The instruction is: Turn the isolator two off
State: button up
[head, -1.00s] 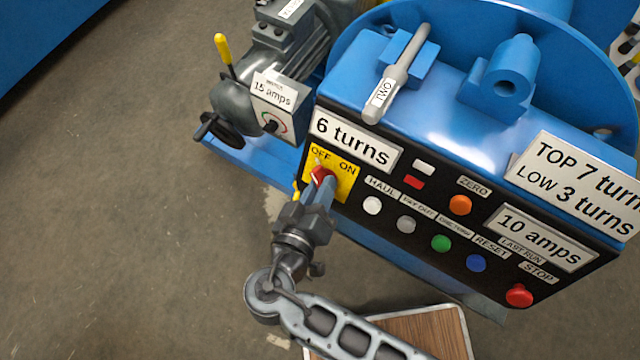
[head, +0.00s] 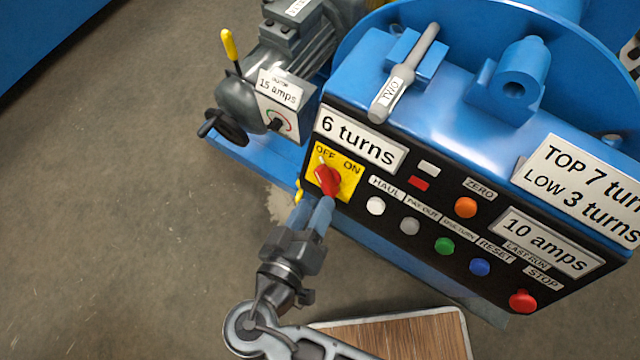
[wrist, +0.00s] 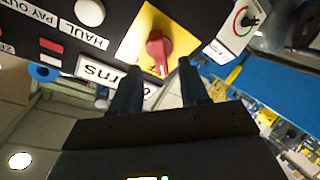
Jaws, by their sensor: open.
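The isolator is a red rotary knob (head: 327,182) on a yellow plate (head: 346,186) at the left end of the black panel. The plate is marked OFF at left and ON at right. The knob's narrow pale end points up toward OFF. A tag reading TWO (head: 391,91) is on the grey bar above the panel. My gripper (head: 311,212) is open and empty, just below and in front of the knob, apart from it. In the wrist view the red knob (wrist: 157,50) shows beyond the gap between my two dark fingers (wrist: 158,85).
The panel carries white, grey, green, blue, orange and red buttons, with the red STOP button (head: 522,300) at lower right. A grey motor with a yellow-handled lever (head: 228,45) and a black handwheel (head: 222,126) stands left. A wooden-topped board (head: 400,335) lies low in front. Floor at left is clear.

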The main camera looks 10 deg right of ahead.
jog(key=shift+v, duration=1.25)
jog(key=s+d+f+n+g+y, duration=0.1)
jog(key=s+d+f+g+y, duration=0.15)
jog(key=s+d, duration=0.3)
jog(key=s+d+f+n+g+y, duration=0.1)
jog(key=s+d+f+g+y, duration=0.1)
jog(key=s+d+f+y, duration=0.3)
jog(key=s+d+r+m+t, duration=0.2)
jog(key=d+r, duration=0.4)
jog(key=r, duration=0.5)
jog(key=s+d+r+m+t, duration=0.2)
jog(key=s+d+r+t, duration=0.2)
jog(key=r, duration=0.8)
jog(key=shift+d+r+m+t+h, duration=0.3)
jog(key=shift+d+m+t+h, duration=0.1)
jog(key=shift+d, duration=0.45)
jog(key=shift+c, duration=0.2)
